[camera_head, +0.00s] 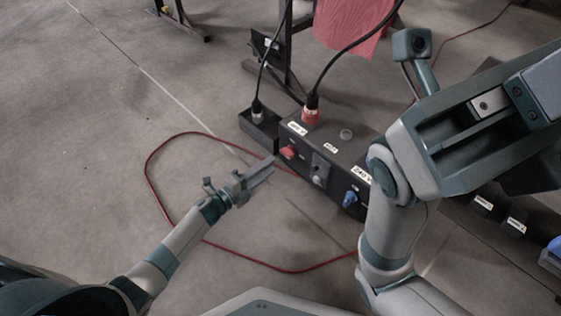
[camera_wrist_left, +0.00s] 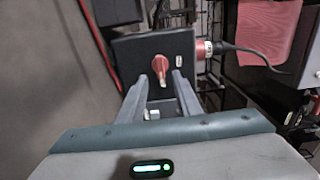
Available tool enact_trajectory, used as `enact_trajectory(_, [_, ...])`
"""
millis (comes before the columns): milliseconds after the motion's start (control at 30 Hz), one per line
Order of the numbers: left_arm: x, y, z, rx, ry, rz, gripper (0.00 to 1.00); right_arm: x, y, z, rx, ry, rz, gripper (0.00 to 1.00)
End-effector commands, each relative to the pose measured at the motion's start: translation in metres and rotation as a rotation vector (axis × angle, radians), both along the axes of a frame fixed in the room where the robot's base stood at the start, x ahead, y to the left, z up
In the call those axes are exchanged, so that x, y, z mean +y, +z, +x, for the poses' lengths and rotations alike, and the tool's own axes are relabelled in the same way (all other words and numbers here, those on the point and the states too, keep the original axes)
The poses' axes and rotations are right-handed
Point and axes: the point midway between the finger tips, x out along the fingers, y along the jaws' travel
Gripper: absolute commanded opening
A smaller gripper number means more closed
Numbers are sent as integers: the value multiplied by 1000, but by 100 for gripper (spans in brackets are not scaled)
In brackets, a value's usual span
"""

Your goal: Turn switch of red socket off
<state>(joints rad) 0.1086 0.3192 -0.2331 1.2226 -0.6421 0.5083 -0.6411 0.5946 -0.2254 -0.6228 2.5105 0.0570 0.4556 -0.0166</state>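The red socket (camera_head: 312,112), with a black cable plugged in, is on top of a black box (camera_head: 342,150). Its red switch (camera_head: 289,152) is on the box's front face, at the left end. The switch also shows in the left wrist view (camera_wrist_left: 160,66), ahead between the fingers. My left gripper (camera_head: 270,165) points at the switch from the lower left. Its fingers are apart, with nothing seen held between them; in the left wrist view (camera_wrist_left: 160,82) no contact with the switch is clear. My right gripper (camera_head: 490,115) is large and close to the head camera; its fingertips are not visible.
A grey switch (camera_head: 320,170) and a blue switch (camera_head: 350,198) are right of the red one. A plugged cable (camera_head: 258,110) is on a lower box to the left. A red cable (camera_head: 165,215) loops on the floor. My right arm covers the box's right end. Open floor lies left.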

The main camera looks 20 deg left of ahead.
Motion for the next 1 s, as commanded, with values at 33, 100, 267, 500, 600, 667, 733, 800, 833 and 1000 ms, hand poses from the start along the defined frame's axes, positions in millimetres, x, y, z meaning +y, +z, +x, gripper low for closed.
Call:
enact_trajectory(33, [-5, -3, 9, -3, -1, 1, 31, 0, -6, -1, -4, 1, 0, 0])
enact_trajectory(100, [-11, -3, 20, -2, -1, 0, 31, 0, -8, -1, -5, 0, -3, 0])
enact_trajectory(267, [-23, -2, 40, -2, -1, 0, 31, -1, -12, 1, 0, -5, -7, 0])
enact_trajectory(500, [-32, -1, 56, 0, 0, 0, 31, 0, -12, 0, -7, -7, -10, 0])
enact_trajectory(600, [-33, 0, 57, 1, 0, 0, 31, 0, -12, 0, -7, -7, -12, 0])
enact_trajectory(667, [-33, 0, 57, 1, 0, 0, 31, 0, -12, 0, -7, -6, -12, 0])
enact_trajectory(733, [-33, 0, 57, 1, 0, 0, 31, 0, -12, 0, -7, -6, -12, 0])
enact_trajectory(800, [-33, 0, 57, 1, 0, 0, 31, 0, -12, 0, -8, -6, -12, 0])
enact_trajectory(833, [-33, 0, 57, 1, 0, 0, 31, 0, -12, 0, -8, -5, -12, 0])
enact_trajectory(1000, [-33, 0, 57, 1, 0, 0, 0, 0, -12, 0, -9, -4, -11, 0])
